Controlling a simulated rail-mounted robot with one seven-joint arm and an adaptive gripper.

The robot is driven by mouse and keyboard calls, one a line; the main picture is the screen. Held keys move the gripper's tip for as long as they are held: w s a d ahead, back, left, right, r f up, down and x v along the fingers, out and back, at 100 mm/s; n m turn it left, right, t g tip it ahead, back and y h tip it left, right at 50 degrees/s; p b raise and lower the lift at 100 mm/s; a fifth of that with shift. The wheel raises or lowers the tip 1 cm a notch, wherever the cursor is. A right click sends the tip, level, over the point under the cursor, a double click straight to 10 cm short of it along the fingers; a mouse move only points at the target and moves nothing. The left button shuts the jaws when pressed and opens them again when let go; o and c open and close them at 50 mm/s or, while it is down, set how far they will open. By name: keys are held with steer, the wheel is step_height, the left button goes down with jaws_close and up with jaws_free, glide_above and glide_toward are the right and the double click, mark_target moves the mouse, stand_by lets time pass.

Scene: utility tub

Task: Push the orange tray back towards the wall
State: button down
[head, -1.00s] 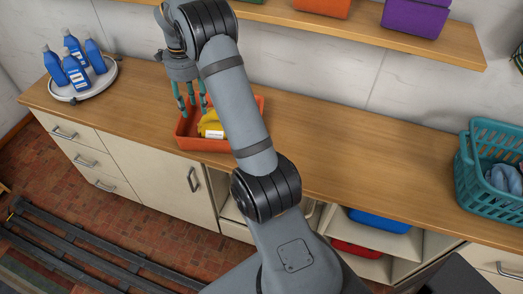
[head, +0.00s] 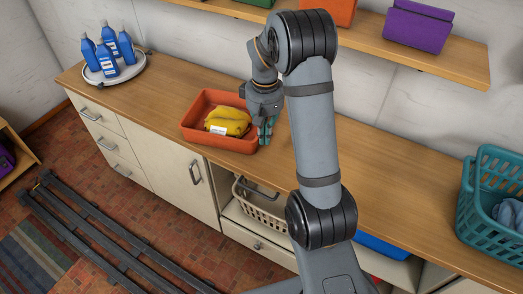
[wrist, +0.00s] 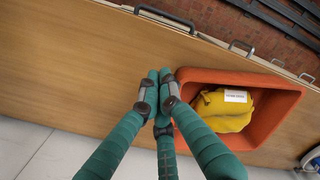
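The orange tray (head: 192,122) sits on the wooden counter near its front edge. A yellow bundle with a white label (head: 229,122) lies inside it. In the wrist view the tray (wrist: 285,128) is to the right of my fingers, with the yellow bundle (wrist: 228,113) in it. My gripper (head: 266,133) points down just beyond the tray's right end in the head view. Its green fingers (wrist: 160,75) are drawn together with nothing between them. They are close beside the tray's end wall; I cannot tell if they touch it. The tiled wall (head: 190,50) is behind the counter.
Blue bottles (head: 109,48) stand on a round white tray at the counter's left end. A teal basket (head: 488,210) stands at the right end. A shelf (head: 350,32) with coloured bins hangs above the back. The counter between tray and wall looks clear.

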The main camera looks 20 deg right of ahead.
steer(key=shift+n, duration=0.6)
steer(key=f, duration=0.9)
steer(key=shift+s+d+f, duration=0.2)
steer(key=shift+d+f, duration=0.05)
steer(key=shift+d, duration=0.05)
steer(key=w+p, duration=0.1)
steer(key=w+a+p, duration=0.1)
steer(key=w, duration=0.1)
steer(key=shift+a+f, duration=0.1)
steer(key=shift+w+a+f, duration=0.1)
steer(key=shift+w+a, duration=0.05)
steer(key=shift+w, duration=0.35)
